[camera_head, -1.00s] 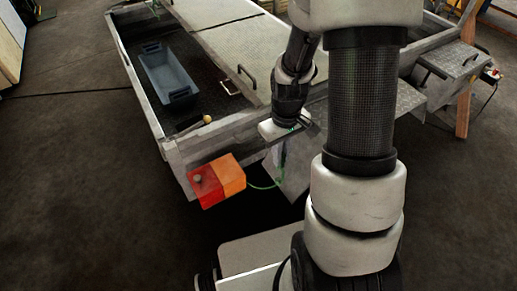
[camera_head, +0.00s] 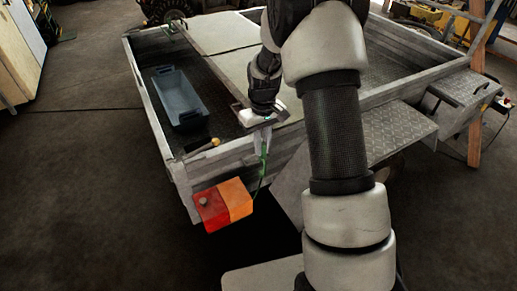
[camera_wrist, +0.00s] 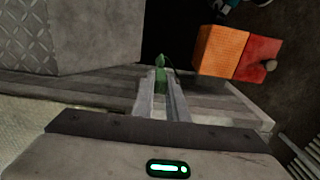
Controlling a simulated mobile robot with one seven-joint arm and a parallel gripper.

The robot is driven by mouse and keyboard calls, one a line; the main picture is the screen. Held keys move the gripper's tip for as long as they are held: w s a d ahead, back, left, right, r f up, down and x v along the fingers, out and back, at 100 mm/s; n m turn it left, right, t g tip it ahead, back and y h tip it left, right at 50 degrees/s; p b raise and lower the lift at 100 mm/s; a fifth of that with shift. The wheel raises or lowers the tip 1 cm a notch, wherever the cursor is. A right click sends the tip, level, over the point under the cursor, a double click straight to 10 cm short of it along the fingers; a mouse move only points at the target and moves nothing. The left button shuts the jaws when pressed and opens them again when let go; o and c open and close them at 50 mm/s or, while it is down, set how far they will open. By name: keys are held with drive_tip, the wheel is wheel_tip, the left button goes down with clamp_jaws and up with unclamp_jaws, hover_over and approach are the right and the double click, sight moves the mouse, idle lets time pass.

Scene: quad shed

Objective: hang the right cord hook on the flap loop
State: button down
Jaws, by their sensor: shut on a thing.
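My gripper (camera_head: 262,148) is shut on the green cord hook (camera_head: 264,163), above the near wall of the trailer. In the wrist view, the green hook (camera_wrist: 160,76) sits between the tips of my two fingers. A green cord hangs from it toward the red and orange lamp box (camera_head: 224,204). The grey flap cover (camera_head: 215,34) lies over the trailer bed behind my gripper. My wrist and gripper hide part of its near end, and I cannot make out the flap loop there.
A blue-grey bin (camera_head: 180,100) stands in the trailer bed at left. A small round knob (camera_head: 215,142) sits near the trailer's near wall (camera_head: 230,160). A metal fender (camera_head: 398,132) is at right, partly behind my arm. The floor at left is clear.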

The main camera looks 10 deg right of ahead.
drive_tip(key=shift+w+a, duration=0.15)
drive_tip(key=shift+w, duration=0.45)
drive_tip(key=shift+w+a, duration=0.15)
drive_tip(key=shift+w, duration=0.45)
wheel_tip(320, 180, down, 3)
drive_tip(key=shift+r+b, duration=0.15)
drive_tip(key=shift+b, duration=0.4)
drive_tip(key=shift+w, duration=0.1)
drive_tip(key=shift+f, duration=0.25)
drive_tip(key=shift+f, duration=0.15)
drive_tip(key=c, duration=1.7)
unclamp_jaws()
drive_tip(key=shift+c, duration=0.2)
